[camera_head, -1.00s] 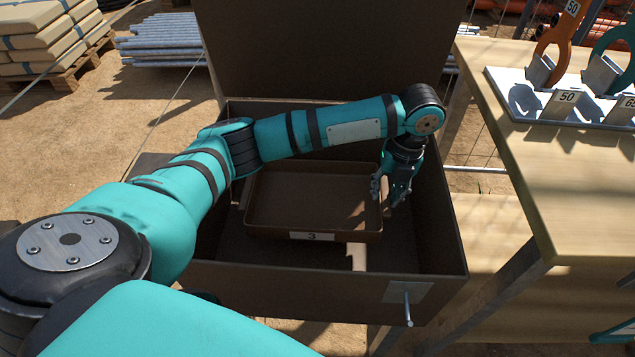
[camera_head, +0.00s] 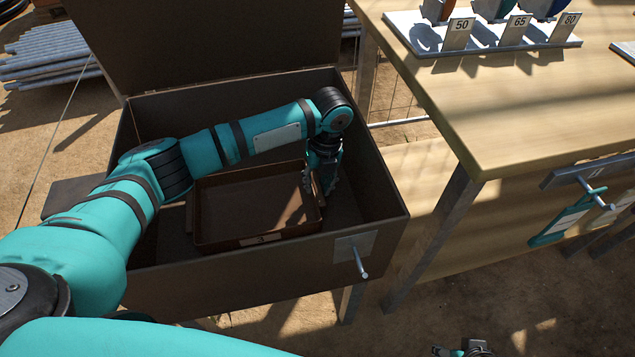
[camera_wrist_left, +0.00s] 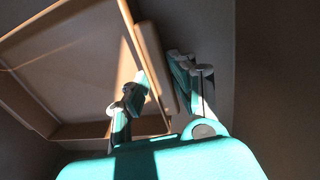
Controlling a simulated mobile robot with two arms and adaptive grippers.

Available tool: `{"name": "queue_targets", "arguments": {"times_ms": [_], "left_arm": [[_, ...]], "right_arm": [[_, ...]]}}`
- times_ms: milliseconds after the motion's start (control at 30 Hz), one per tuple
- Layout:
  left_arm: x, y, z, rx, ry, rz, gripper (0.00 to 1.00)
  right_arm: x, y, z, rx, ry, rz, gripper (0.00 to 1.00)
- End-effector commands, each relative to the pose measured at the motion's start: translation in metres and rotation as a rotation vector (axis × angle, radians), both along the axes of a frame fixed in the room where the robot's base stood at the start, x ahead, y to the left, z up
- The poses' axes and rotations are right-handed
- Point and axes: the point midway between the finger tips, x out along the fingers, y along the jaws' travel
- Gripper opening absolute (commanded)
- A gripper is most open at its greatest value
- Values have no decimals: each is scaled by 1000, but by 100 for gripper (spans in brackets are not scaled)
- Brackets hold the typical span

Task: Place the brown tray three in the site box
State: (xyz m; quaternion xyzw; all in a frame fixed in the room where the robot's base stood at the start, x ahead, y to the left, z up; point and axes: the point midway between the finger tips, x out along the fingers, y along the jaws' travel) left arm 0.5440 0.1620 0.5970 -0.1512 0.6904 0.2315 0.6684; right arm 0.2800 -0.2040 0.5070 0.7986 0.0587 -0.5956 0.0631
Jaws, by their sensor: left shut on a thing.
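The brown tray (camera_head: 255,195), shallow and rectangular, is inside the open brown site box (camera_head: 215,275). My left gripper (camera_head: 324,182) reaches down inside the box and is shut on the tray's right side. In the left wrist view the gripper (camera_wrist_left: 160,88) has one finger on each side of the tray's edge (camera_wrist_left: 148,55). I cannot tell whether the tray touches the box floor. Part of my right gripper (camera_head: 462,349) shows at the bottom edge; its jaws are unclear.
The box's lid (camera_head: 205,45) stands open behind. A wooden table (camera_head: 500,100) is on the right, with a white rack (camera_head: 485,38) of numbered slots. A clipboard (camera_head: 565,220) hangs below it. Metal pipes (camera_head: 45,60) lie at the far left.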

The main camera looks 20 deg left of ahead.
Motion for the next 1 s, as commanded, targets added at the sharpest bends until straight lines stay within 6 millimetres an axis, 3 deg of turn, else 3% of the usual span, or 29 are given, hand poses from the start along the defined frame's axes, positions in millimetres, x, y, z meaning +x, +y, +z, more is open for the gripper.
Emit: {"name": "queue_targets", "arguments": {"times_ms": [100, 133, 300, 667, 1000], "left_arm": [[0, 0, 1, 0, 0, 0, 0], [0, 0, 0, 0, 0, 0, 25], [0, 0, 0, 0, 0, 0, 47], [1, -1, 7, -1, -2, 0, 47], [5, -8, 74, -2, -3, -1, 47]], "right_arm": [[0, 0, 0, 0, 0, 0, 40], [0, 0, -1, 0, 0, 0, 40], [0, 0, -1, 0, 0, 0, 40], [1, 0, 2, 1, -6, 0, 40], [3, 2, -59, -2, 36, 5, 40]]}}
